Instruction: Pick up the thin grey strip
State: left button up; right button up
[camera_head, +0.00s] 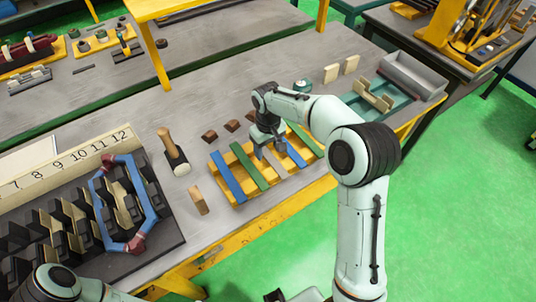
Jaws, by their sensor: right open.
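Several long thin strips lie across a yellow slotted rack (238,197) on the grey table. From left to right I see a blue strip (227,177), a green strip (252,170), another blue strip (295,154) and another green strip (306,139). I cannot clearly make out a thin grey strip; my gripper covers part of the rack's middle. My right gripper (270,151) points down over the middle of the rack, open, between the left green strip and the right blue one. I cannot tell whether its fingers touch anything. My left gripper is out of view.
A mallet (175,154) and a wooden block (198,200) lie left of the rack. Small brown blocks (232,125) lie behind it. A dark slotted fixture with a blue hexagonal frame (148,208) fills the left. A green tray (393,112) and a grey bin (414,77) stand right.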

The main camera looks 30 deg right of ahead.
jog(key=shift+f, duration=0.45)
jog(key=shift+c, duration=0.3)
grip_shut()
